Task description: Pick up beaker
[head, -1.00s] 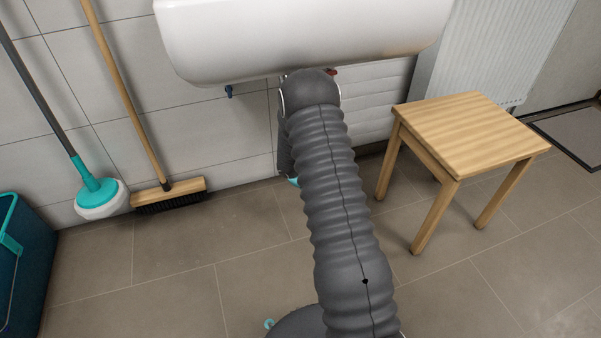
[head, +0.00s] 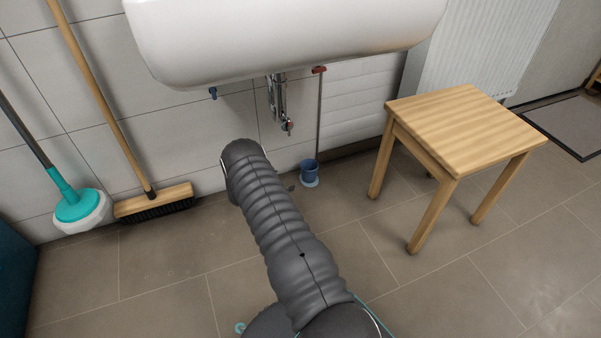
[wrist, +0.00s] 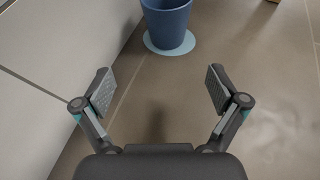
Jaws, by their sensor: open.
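A blue beaker (head: 309,168) stands upright on the floor near the tiled wall, under the right part of the basin, with a light blue disc (head: 310,183) at its base. In the wrist view the beaker (wrist: 167,22) is at the top centre, cut off by the upper edge, and its light blue disc (wrist: 169,44) shows around its foot. My gripper (wrist: 159,90) is open and empty, its two fingers spread wide. The beaker lies ahead of the fingertips and apart from them. In the head view my arm hides the gripper.
A white basin (head: 285,35) hangs above, with a drain pipe (head: 279,105) below it. A wooden stool (head: 465,128) stands to the beaker's right. A broom (head: 152,202) and a mop (head: 80,207) lean at left. The floor between is clear.

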